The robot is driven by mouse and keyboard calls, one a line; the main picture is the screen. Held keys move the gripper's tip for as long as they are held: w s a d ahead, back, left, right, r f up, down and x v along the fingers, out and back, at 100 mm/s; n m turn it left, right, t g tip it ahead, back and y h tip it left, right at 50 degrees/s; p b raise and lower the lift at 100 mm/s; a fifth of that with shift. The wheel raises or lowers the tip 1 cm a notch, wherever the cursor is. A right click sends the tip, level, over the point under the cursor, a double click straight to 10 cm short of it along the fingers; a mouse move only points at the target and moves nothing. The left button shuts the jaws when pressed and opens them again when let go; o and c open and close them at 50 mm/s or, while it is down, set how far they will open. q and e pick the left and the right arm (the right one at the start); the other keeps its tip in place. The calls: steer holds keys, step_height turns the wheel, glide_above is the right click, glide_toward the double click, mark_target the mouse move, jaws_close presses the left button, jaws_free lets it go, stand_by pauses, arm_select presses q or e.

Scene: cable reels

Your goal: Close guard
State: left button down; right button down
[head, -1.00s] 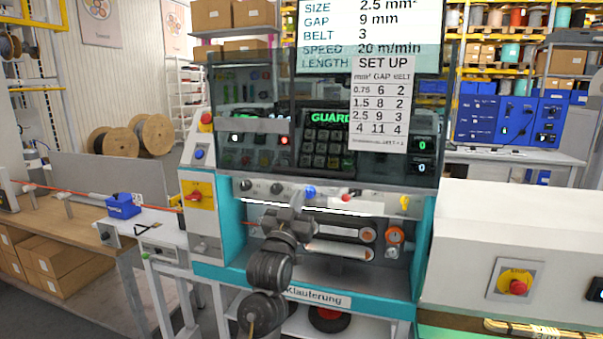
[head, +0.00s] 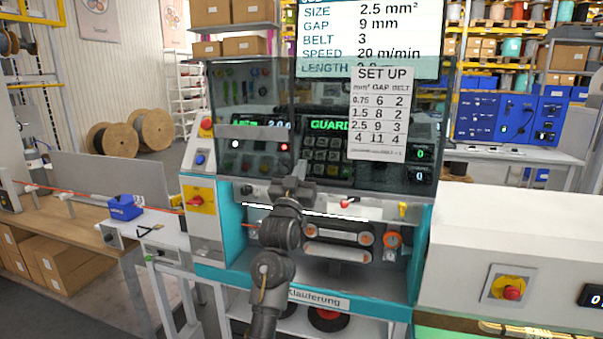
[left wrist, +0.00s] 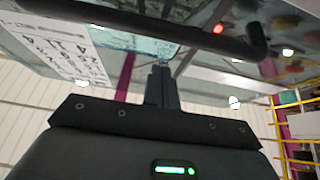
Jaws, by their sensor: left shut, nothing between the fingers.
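The guard (head: 245,95) is a tinted clear pane on the teal and grey machine. It stands in front of the keypad and display, and the belt area (head: 338,245) below it is uncovered, so it looks raised. My left gripper (head: 300,166) is shut and empty, pointing up in front of the pane's lower part. In the left wrist view, the shut fingers (left wrist: 161,72) point toward a dark bar (left wrist: 165,27) that looks like the guard's handle, with a gap showing between them. Contact with the pane cannot be told. My right gripper is out of view.
A set-up sheet (head: 379,113) hangs at the pane's right, below a screen (head: 370,35). A yellow-red switch (head: 199,201) is at the machine's left. A white housing (head: 520,240) stands at right, a wooden bench (head: 75,225) at left.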

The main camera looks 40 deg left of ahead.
arm_select(q)
steer(key=f, duration=0.3)
steer(key=shift+w+a+f+p, duration=0.1)
steer(key=shift+w+f+p, duration=0.1)
steer(key=shift+p, duration=0.15)
